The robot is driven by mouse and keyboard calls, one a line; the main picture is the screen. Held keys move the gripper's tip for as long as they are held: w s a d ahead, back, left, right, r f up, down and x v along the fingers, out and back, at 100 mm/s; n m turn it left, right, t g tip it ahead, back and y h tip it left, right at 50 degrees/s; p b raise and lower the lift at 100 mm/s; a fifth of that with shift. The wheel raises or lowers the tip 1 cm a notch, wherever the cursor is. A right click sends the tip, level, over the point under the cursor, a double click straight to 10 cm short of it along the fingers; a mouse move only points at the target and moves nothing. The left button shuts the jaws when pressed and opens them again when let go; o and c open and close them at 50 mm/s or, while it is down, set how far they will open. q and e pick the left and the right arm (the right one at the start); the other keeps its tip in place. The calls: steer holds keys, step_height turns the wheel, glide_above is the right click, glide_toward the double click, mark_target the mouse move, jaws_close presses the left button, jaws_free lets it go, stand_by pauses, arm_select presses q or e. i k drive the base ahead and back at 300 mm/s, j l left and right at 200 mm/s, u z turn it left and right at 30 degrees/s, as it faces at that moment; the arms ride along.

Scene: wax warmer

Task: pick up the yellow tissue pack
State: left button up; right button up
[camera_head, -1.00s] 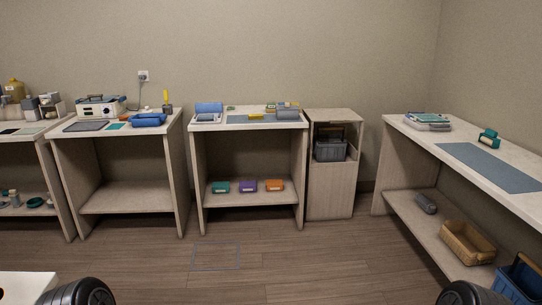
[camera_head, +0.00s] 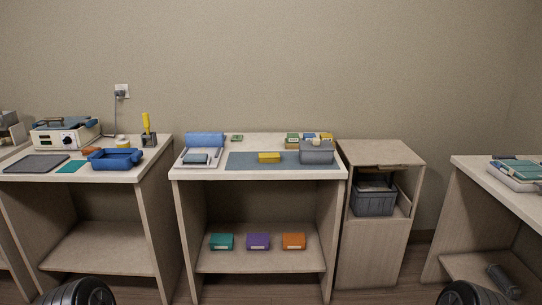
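The yellow tissue pack (camera_head: 269,158) is a small yellow block lying on the blue-grey mat (camera_head: 240,161) on top of the middle table (camera_head: 258,139). A grey box (camera_head: 316,152) stands to its right on the mat. My two arms show only as dark rounded parts at the bottom left and bottom right edges. Neither gripper's fingers are in the picture, and the pack lies well ahead of both arms.
A blue-and-white device (camera_head: 204,146) sits left of the mat. Small coloured packs (camera_head: 308,138) stand at the back right. Teal, purple (camera_head: 257,241) and orange boxes lie on the lower shelf. A cabinet (camera_head: 376,230) stands right of the table. A blue tray (camera_head: 115,158) sits on the left table.

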mark_target(263, 157)
steer(key=i, duration=0.2)
steer(key=z, duration=0.35)
steer(key=i+j+z, duration=0.55)
steer(key=j, duration=0.3)
steer(key=i+j+z, duration=0.3)
steer(key=i+j, duration=0.15)
steer(key=j, duration=0.15)
steer(key=i+j, duration=0.1)
steer(key=j, duration=0.2)
steer(key=i+j, duration=0.15)
steer(key=j, duration=0.2)
